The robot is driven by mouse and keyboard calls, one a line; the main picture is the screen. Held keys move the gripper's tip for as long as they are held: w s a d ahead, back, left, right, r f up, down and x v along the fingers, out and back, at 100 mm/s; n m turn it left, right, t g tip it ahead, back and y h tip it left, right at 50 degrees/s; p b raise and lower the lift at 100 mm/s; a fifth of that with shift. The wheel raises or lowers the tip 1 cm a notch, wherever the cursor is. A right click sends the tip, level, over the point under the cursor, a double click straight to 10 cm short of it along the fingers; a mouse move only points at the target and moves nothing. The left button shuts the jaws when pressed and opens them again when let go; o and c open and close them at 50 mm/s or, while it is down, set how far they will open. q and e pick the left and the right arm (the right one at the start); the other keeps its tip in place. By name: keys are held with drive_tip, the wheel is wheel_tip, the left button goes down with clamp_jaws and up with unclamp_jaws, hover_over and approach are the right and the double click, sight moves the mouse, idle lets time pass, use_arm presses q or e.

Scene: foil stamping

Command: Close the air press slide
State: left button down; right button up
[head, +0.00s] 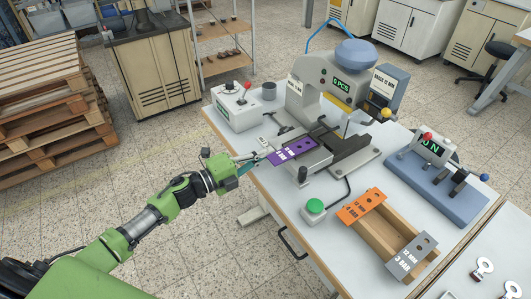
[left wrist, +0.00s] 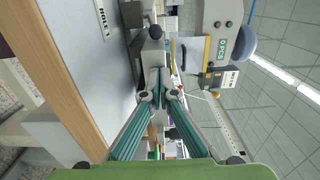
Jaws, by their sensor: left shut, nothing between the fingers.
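The air press (head: 303,85) stands on the white worktable with a blue-grey dome on top and a green "0 PCS" display. Its slide (head: 313,166) sticks out on the near left side of the press, with a purple plate (head: 283,156) on it. My left gripper (head: 257,159) is at the outer left end of the slide, its teal fingers shut with nothing between them. In the left wrist view the fingertips (left wrist: 163,92) come together near the grey slide parts, with the press (left wrist: 212,45) beyond. I cannot tell whether they touch the slide. My right gripper is not in view.
A control box (head: 237,107) with a red-knobbed lever stands behind the slide. A green button (head: 315,206) and a wooden holder (head: 383,238) with orange and grey plates lie in front. A blue lever unit (head: 437,184) is at the right.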

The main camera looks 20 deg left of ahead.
sight(303, 136)
use_arm(q)
drive_tip(key=b+x, duration=0.3)
drive_tip(key=x, duration=1.1)
drive_tip(key=shift+s, duration=0.1)
drive_tip(key=shift+a, duration=0.1)
